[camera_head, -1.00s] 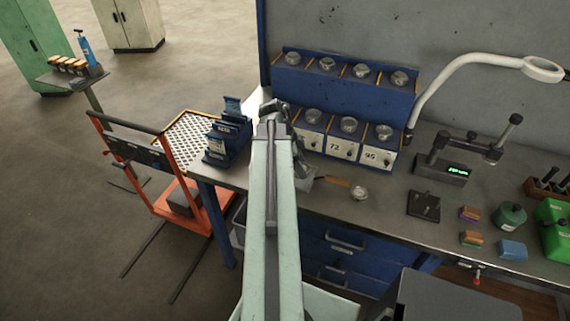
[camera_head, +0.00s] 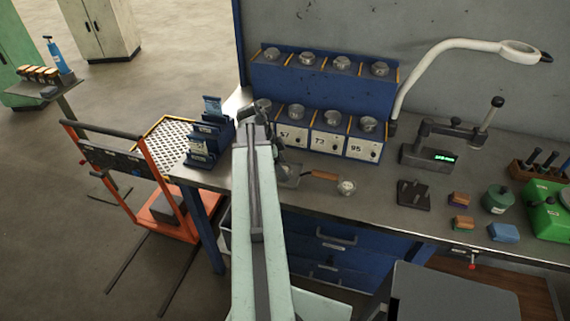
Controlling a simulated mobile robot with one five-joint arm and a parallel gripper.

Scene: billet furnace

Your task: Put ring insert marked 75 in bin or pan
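Silver ring-like pieces sit on the blue two-tier rack (camera_head: 322,88); I cannot read a 75 on any of them. Its lower row has white-fronted bins that seem to read 57 (camera_head: 293,137), 73 (camera_head: 327,142) and 95 (camera_head: 362,149). One more silver round piece (camera_head: 347,187) lies on the bench by the end of a wooden handle (camera_head: 322,175). The handle joins a small grey pan (camera_head: 289,174), partly hidden behind my arm. My gripper (camera_head: 262,138) is at the far end of my pale green arm, left of the 57 bin. Its fingers are too hidden to read.
A blue card holder (camera_head: 208,135) stands left of my gripper on the bench. A white lamp arm (camera_head: 425,70), a gauge stand (camera_head: 430,154), a dark plate (camera_head: 413,194) and small blocks are right. An orange cart (camera_head: 150,180) stands left. Bare bench (camera_head: 375,205) lies in front of the bins.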

